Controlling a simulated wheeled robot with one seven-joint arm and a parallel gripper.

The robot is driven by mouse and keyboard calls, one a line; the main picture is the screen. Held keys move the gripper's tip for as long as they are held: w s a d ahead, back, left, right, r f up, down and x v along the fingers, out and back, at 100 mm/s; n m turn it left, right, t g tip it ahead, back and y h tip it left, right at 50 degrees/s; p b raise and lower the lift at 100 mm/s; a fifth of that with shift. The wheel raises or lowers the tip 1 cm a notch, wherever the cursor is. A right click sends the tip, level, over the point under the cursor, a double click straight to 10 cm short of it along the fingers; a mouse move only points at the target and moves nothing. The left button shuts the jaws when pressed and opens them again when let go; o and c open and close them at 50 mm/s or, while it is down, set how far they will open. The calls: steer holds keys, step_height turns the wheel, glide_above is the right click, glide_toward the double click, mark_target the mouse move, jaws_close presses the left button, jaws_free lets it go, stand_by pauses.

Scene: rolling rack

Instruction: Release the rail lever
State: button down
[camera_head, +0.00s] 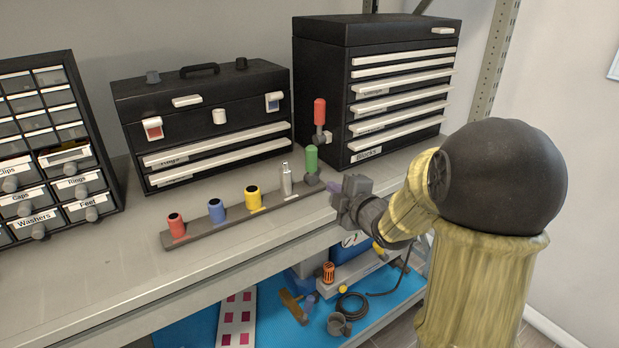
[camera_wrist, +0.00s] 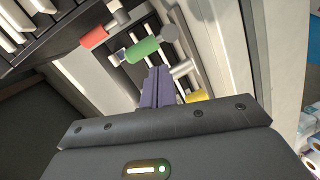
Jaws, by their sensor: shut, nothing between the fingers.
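A green-handled lever (camera_head: 312,159) stands upright at the right end of the dark rail (camera_head: 235,222) on the shelf. It also shows in the wrist view (camera_wrist: 143,50), beyond the fingertips. My gripper (camera_head: 334,189) is just right of the lever's base in the head view. Its purple fingers (camera_wrist: 157,84) are shut together and empty. I cannot tell whether they touch the lever. A silver pin (camera_head: 287,181) stands on the rail left of the lever. Yellow (camera_head: 253,198), blue (camera_head: 217,210) and red (camera_head: 177,225) cylinders stand further left.
A black toolbox (camera_head: 125,115) is behind the rail. A small-drawer cabinet (camera_head: 115,165) is at left. The shelf front (camera_head: 110,282) is clear; a lower blue shelf holds several items.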

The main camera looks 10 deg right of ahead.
mark_target(311, 166)
steer(key=n+y, duration=0.1)
steer(key=n, duration=0.1)
steer(key=r+n+t+y+b, duration=0.1)
steer(key=n+y, duration=0.1)
steer(key=shift+w+a+r+n+t, duration=0.1)
steer(key=shift+w+a+n+t, duration=0.1)
steer(key=shift+n+t, duration=0.1)
steer(key=p+x, duration=0.1)
steer(key=x, duration=0.9)
steer(key=shift+w, duration=0.1)
steer(key=shift+w, duration=0.1)
